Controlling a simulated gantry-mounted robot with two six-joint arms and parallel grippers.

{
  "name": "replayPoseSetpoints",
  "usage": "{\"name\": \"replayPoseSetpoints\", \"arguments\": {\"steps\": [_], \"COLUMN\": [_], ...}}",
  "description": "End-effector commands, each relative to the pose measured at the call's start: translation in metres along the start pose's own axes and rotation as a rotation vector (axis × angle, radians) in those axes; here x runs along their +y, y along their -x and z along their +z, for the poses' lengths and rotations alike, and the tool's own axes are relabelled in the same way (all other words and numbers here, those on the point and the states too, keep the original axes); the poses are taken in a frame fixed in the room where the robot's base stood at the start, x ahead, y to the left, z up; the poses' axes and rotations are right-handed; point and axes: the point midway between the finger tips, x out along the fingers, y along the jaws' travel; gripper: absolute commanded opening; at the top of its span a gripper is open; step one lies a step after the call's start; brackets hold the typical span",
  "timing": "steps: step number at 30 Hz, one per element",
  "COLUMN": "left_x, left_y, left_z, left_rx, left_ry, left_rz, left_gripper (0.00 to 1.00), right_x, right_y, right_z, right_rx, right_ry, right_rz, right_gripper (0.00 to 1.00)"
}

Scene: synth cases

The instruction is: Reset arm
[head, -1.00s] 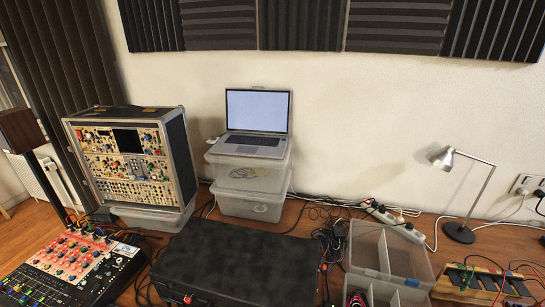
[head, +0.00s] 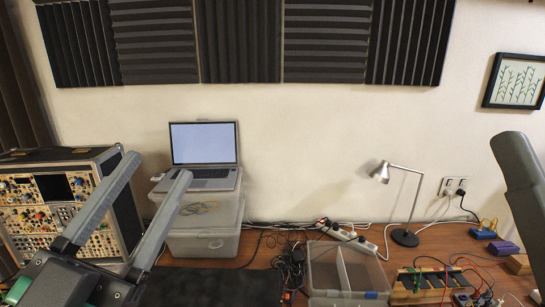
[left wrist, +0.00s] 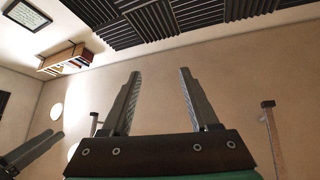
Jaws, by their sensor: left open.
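My left gripper (head: 157,167) rises from the lower left of the head view, with two long grey fingers spread apart. It is open and empty, in front of the rack case and the laptop stand in the picture. In the left wrist view its fingers (left wrist: 160,73) point up with bare wall between them. A smooth grey part, probably of my right arm (head: 525,190), cuts in at the right edge of the head view. A dark two-pronged shape, probably my right gripper (left wrist: 35,148), shows at the left of the left wrist view; its opening is unclear.
A laptop (head: 204,155) stands on stacked clear boxes (head: 205,243). A synth rack case (head: 125,215) is at left and a black case (head: 215,287) at bottom. A divided clear box (head: 345,270), desk lamp (head: 404,237) and wired board (head: 440,284) occupy the right.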

Motion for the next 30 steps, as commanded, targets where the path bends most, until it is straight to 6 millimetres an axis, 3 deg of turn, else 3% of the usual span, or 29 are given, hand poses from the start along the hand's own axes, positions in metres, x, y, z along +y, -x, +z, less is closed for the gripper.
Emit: {"name": "replayPoseSetpoints", "arguments": {"steps": [1,3,5,6,7,18,21,25,30], "left_x": [-0.015,-0.039,-0.058,-0.06,-0.07,-0.121,-0.132,-0.139,-0.139], "left_y": [0.013,0.036,0.053,0.047,0.03,-0.062,-0.081,-0.093,-0.093], "left_z": [-0.03,-0.066,-0.082,-0.083,-0.107,-0.234,-0.26,-0.277,-0.278], "left_rx": [0.067,0.154,0.21,0.213,0.211,0.205,0.205,0.204,0.204], "left_ry": [0.005,0.04,0.13,0.232,0.221,0.215,0.215,0.215,0.215], "left_rz": [-0.066,-0.168,-0.252,-0.242,-0.241,-0.238,-0.238,-0.238,-0.238], "left_gripper": [0.61,0.61,0.61,0.61,0.61,0.61,0.61,0.61,0.61], "right_x": [0.0,0.0,0.0,0.0,0.0,0.001,0.001,0.001,0.001], "right_y": [0.0,0.0,0.0,-0.004,-0.027,-0.149,-0.174,-0.191,-0.191], "right_z": [0.0,0.0,0.0,-0.004,-0.024,-0.137,-0.161,-0.176,-0.176], "right_rx": [0.0,0.0,0.0,-0.001,-0.003,0.001,0.001,0.0,0.0], "right_ry": [0.0,0.0,0.0,0.0,0.0,0.0,0.0,0.0,0.0], "right_rz": [0.0,0.0,0.0,0.0,0.0,0.0,0.0,0.0,0.0], "right_gripper": [0.5,0.5,0.5,0.5,0.5,0.5,0.5,0.5,0.5]}}
